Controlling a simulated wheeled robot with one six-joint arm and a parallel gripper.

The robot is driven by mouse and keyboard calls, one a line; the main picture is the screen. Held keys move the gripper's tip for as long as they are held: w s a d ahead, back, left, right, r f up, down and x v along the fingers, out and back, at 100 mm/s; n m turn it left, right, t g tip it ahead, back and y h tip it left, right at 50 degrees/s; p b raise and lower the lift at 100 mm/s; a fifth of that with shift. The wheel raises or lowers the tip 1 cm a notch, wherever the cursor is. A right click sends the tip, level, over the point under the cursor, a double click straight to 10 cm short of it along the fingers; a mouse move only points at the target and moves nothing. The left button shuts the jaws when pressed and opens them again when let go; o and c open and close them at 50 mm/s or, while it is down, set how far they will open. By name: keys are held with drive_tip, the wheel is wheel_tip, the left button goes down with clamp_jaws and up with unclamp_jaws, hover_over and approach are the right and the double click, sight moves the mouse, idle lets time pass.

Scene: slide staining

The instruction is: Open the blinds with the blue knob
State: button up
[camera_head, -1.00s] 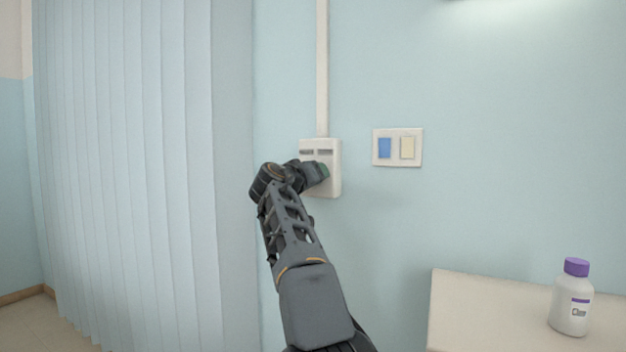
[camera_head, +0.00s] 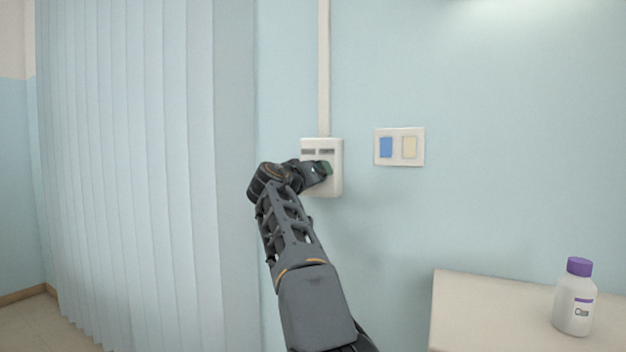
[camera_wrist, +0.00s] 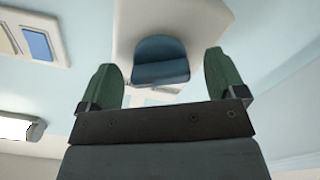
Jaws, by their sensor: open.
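The blue knob (camera_wrist: 160,62) sits on a white control box (camera_wrist: 205,22) in the wrist view. My gripper (camera_wrist: 165,75) is open, with one green finger on each side of the knob. Gaps show between the fingers and the knob. In the head view the white control box (camera_head: 335,180) is on the wall, and my gripper (camera_head: 322,170) is in front of it, hiding the knob. The pale blue vertical blinds (camera_head: 130,170) hang closed at the left.
A switch plate (camera_head: 399,161) with one blue and one cream switch is on the wall right of the box. A white bottle with a purple cap (camera_head: 574,305) stands on a pale counter (camera_head: 480,300) at lower right. A conduit (camera_head: 323,70) rises from the box.

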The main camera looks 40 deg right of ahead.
drive_tip(key=b+v, duration=0.1)
drive_tip(key=v, duration=1.1)
drive_tip(key=shift+s+a, duration=0.2)
drive_tip(key=shift+a, duration=0.1)
